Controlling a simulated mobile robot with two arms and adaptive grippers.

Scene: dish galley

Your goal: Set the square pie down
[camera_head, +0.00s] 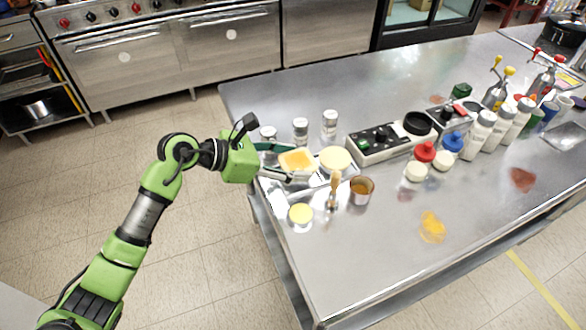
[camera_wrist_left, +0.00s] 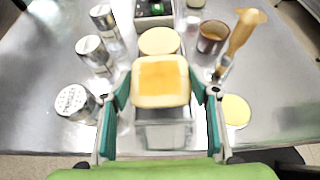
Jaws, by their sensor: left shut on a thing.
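The square pie (camera_head: 297,161) has a pale crust and an orange-yellow top. My left gripper (camera_head: 275,161) is shut on it near the left end of the steel table. In the left wrist view the pie (camera_wrist_left: 160,82) sits between the two teal-lined fingers of the gripper (camera_wrist_left: 160,100). A steel tray or holder (camera_wrist_left: 163,134) shows beneath the pie; I cannot tell whether they touch. A round pale pie (camera_head: 335,159) lies just beyond it. My right gripper is not in view.
Several metal shakers (camera_head: 300,130) stand behind the pie. A brush (camera_head: 334,188), a brown cup (camera_head: 361,190) and a yellow-topped round item (camera_head: 300,214) are close by. A control box (camera_head: 378,143) and bottles (camera_head: 480,131) stand to the right. The table's front area (camera_head: 350,260) is clear.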

